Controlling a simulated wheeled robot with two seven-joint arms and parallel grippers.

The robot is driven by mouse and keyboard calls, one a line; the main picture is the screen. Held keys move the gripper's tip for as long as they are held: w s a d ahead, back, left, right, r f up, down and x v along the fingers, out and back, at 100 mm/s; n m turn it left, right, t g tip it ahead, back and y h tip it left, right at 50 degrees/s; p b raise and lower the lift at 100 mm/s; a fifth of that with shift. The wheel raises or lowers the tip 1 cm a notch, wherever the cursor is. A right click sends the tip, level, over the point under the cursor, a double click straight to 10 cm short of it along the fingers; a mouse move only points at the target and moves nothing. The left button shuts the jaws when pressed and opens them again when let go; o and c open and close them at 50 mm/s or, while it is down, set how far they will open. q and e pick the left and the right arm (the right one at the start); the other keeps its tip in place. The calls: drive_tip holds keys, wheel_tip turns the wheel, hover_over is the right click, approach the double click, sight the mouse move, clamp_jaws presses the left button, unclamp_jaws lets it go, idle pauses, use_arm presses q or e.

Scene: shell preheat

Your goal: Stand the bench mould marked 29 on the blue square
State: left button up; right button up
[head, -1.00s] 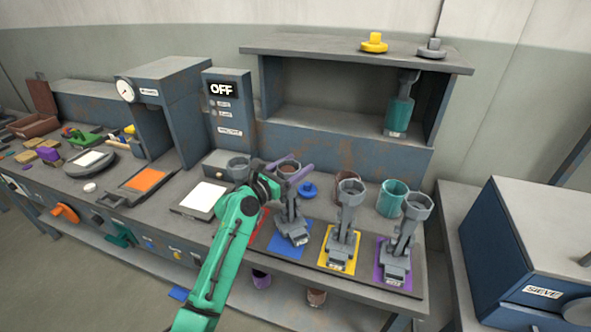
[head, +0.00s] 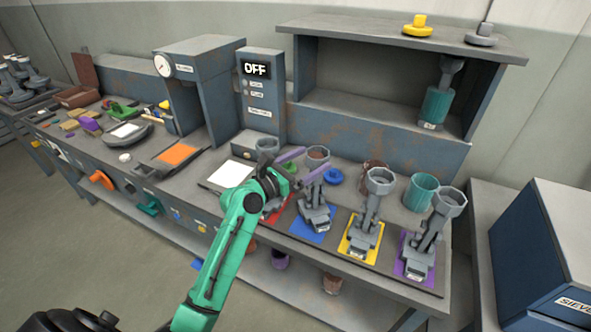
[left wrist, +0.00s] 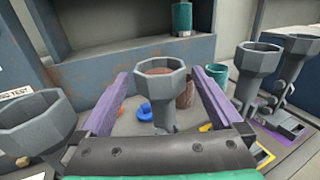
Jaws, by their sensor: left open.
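Several grey bench moulds with cupped tops stand in a row; their labels are too small to read, so I cannot tell which is 29. One (head: 316,218) stands on the blue square (head: 297,232), one (head: 367,222) on the yellow square (head: 345,243), one (head: 424,240) on the purple square (head: 402,269). A grey cup (head: 267,146) shows at the left, near the red square (head: 284,212), partly hidden by my arm. My left gripper (head: 312,166) is open, its purple fingers apart. In the left wrist view a brown-filled grey cup (left wrist: 160,72) appears between them; contact cannot be told.
Behind the row are a brown cup (head: 372,172), a teal cup (head: 420,192) and a blue knob (head: 333,177). A shelf (head: 400,40) rises behind, with a teal item (head: 436,106) inside. A box marked OFF (head: 262,100) stands left of the shelf.

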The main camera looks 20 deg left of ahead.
use_arm(q)
drive_tip(key=v, duration=0.6)
drive_tip(key=shift+s+b, duration=0.2)
drive_tip(key=shift+b, duration=0.25)
drive_tip(key=shift+a, duration=0.1)
